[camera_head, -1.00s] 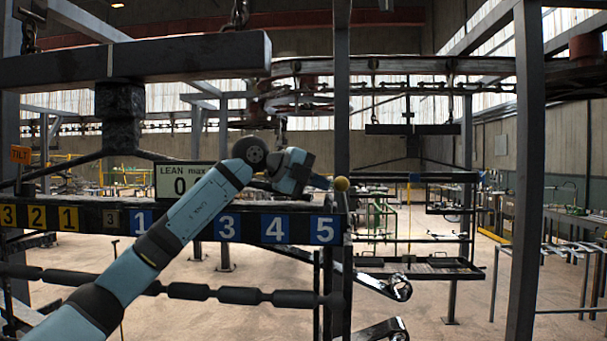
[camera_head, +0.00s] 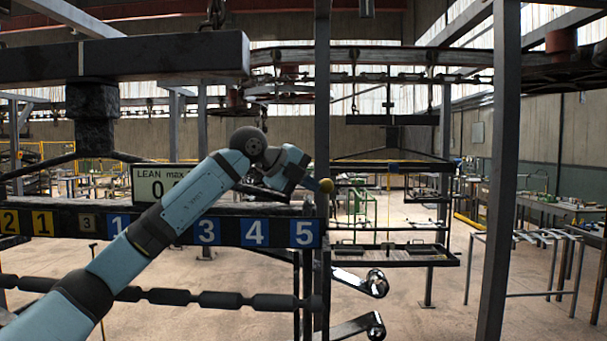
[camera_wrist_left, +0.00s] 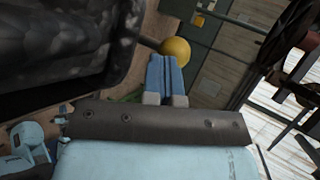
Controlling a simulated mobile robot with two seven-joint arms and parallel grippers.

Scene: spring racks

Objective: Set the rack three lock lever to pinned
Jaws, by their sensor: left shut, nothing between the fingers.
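A yellow ball knob (camera_head: 325,185) stands at the right end of the dark numbered bar (camera_head: 270,245), beside an upright post. It looks like the end of the lock lever; the lever's shaft is mostly hidden, so I cannot tell its setting. My left gripper (camera_head: 312,184) is shut, with its fingertips right at the knob's left side. In the left wrist view the blue closed fingers (camera_wrist_left: 166,66) point at the knob (camera_wrist_left: 176,50), which shows just beyond their tips. I cannot tell whether they touch. My right gripper is not in view.
A small grey plate marked 3 (camera_head: 87,222) sits between yellow and blue number plates. A LEAN max sign (camera_head: 150,184) is partly behind my left arm. A dark post (camera_head: 322,100) rises close behind the knob. A hanging rack (camera_head: 400,250) stands farther back.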

